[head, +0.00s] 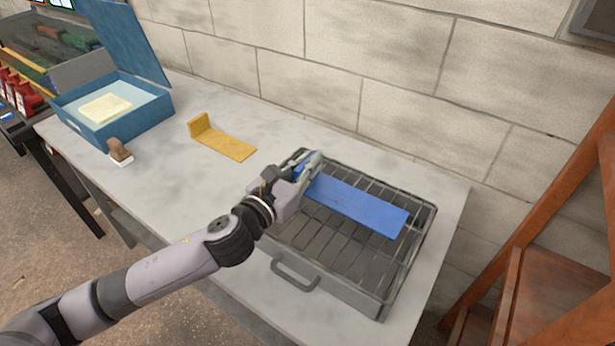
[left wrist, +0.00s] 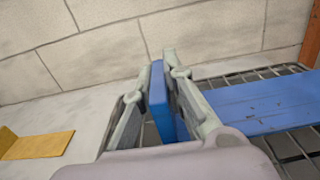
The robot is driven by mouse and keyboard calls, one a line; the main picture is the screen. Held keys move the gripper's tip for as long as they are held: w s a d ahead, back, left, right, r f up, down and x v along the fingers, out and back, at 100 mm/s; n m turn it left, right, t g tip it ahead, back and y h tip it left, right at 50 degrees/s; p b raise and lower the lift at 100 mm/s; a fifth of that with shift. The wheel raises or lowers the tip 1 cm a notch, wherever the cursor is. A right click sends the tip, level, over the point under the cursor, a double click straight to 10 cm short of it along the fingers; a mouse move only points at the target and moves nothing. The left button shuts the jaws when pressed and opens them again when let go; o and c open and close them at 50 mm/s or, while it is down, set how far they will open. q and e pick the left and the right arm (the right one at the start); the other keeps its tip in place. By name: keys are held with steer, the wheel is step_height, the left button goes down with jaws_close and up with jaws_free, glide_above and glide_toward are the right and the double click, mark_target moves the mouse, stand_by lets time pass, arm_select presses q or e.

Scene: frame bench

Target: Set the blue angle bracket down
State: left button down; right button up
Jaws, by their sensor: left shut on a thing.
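The blue angle bracket (head: 352,204) is at the grey wire rack, its long flat plate stretching to the right over the bars. My left gripper (head: 308,170) is shut on its short upright flange, at the rack's left end. In the left wrist view the flange (left wrist: 160,100) stands between the two fingers (left wrist: 162,95), and the long plate (left wrist: 265,103) runs off to the right. I cannot tell whether the plate touches the bars. My right gripper is in neither view.
The grey rack tray (head: 368,297) with a front handle (head: 295,275) sits on the bench (head: 180,165). A yellow angle bracket (head: 225,142) lies left of it. A blue open box (head: 125,123) and a small brown-topped object (head: 118,152) are further left. A wooden frame (head: 545,215) stands right.

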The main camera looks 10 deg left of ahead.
arm_select(q)
steer(key=shift+f+b, duration=0.35)
steer(key=shift+f, duration=1.3)
steer(key=shift+f, duration=0.2)
steer(key=c, duration=1.9)
jaws_free()
steer(key=shift+o, duration=1.2)
